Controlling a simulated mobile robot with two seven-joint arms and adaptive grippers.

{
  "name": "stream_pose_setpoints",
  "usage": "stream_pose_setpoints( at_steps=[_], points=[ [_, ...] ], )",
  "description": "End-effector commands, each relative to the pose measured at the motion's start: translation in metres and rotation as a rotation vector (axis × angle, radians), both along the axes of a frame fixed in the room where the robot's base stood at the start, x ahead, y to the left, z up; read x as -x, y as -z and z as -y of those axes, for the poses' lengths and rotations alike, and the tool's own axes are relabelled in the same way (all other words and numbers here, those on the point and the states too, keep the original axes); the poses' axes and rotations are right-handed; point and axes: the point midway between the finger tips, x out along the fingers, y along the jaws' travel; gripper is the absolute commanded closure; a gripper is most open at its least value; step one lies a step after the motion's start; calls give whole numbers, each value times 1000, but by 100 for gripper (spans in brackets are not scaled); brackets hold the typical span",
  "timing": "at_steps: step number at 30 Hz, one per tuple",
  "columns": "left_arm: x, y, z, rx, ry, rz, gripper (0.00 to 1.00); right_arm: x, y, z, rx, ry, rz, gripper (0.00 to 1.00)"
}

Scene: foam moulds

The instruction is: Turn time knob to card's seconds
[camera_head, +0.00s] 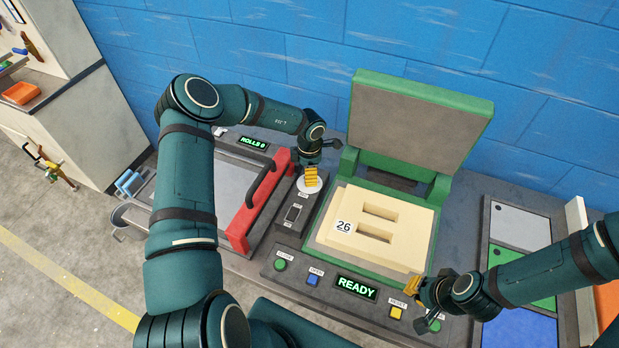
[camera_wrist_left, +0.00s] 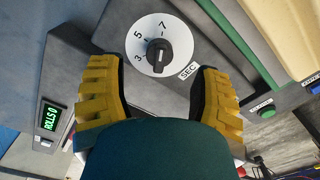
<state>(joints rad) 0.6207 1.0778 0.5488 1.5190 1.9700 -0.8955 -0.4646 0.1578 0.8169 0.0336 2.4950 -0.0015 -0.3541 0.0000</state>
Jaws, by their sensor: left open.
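The time knob (camera_wrist_left: 158,57) is a dark knob on a white round dial (camera_wrist_left: 138,42) with 3, 5 and 7 readable and a SEC label beside it. A small light mark shows on the knob near its upper end; its exact reading is unclear. In the head view the white dial (camera_head: 307,187) is partly covered by my left gripper (camera_head: 311,176), which points down over it. In the left wrist view my left gripper (camera_wrist_left: 158,85) is open, its yellow fingers apart on either side of the knob. My right gripper (camera_head: 428,300) is near the yellow button.
A green press with raised lid (camera_head: 415,120) holds the cream mould (camera_head: 395,199). Its front panel has green (camera_head: 280,265), blue (camera_head: 312,280) and yellow (camera_head: 395,313) buttons and a READY display (camera_head: 356,287).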

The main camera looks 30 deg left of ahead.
Motion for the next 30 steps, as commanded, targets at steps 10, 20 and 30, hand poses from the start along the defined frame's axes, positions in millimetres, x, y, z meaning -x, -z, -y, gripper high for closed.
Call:
stream_pose_setpoints(
  at_steps=[10, 20, 30],
  points=[
    [0, -66, -1, -1, 0, 0, 36, 0, 0, 0, 0, 0, 0, 100],
    [1, -83, 0, 0, 1, -2, 36, 0, 0, 0, 0, 0, 0, 100],
    [1, -82, 0, 0, 1, -2, 36, 0, 0, 0, 0, 0, 0, 100]
  ],
)
